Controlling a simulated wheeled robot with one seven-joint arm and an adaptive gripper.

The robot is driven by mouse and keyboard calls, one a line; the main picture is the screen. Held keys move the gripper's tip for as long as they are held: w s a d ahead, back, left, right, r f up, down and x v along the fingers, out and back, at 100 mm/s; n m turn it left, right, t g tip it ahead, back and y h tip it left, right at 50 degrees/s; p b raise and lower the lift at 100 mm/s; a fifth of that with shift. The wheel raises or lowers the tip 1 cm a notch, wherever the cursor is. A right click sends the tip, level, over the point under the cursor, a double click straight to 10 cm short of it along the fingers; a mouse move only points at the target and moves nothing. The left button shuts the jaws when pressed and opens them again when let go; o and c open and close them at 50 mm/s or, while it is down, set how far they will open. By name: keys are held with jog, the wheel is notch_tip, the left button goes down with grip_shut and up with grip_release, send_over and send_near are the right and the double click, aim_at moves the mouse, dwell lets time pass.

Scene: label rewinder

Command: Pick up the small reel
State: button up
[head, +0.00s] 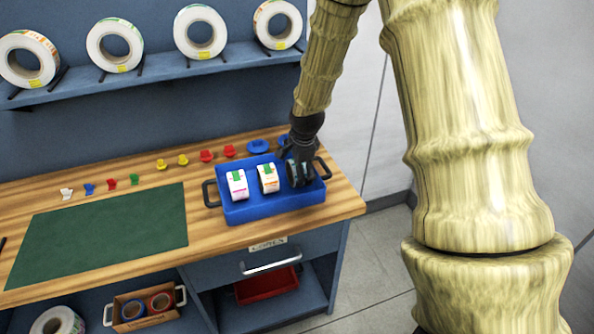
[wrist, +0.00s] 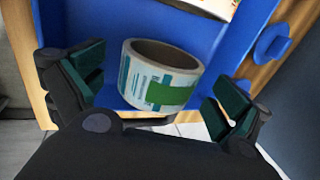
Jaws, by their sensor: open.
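A small reel (wrist: 140,88), white with blue print and a green patch, stands in the blue tray (wrist: 205,47) in the wrist view. My gripper (wrist: 156,84) is open, with one finger on each side of this reel and a visible gap to each. In the head view my gripper (head: 300,172) is low over the right end of the tray (head: 262,210) and mostly hides the reel there. Two other small reels with green patches, one with pink print (head: 237,186) and one with orange print (head: 268,179), stand to its left in the tray.
The tray has dark handles and raised walls on a wooden bench (head: 345,200). A green mat (head: 105,235) lies left. Coloured small parts (head: 160,164) and a blue disc (head: 258,146) lie behind. A shelf (head: 160,68) with large label rolls is above.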

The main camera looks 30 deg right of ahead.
jog(key=shift+x, duration=1.15)
jog(key=shift+c, duration=0.2)
jog(key=c, duration=1)
jog(key=shift+r, duration=0.1)
jog(key=shift+r+b, duration=0.7)
jog(key=shift+r, duration=4.25)
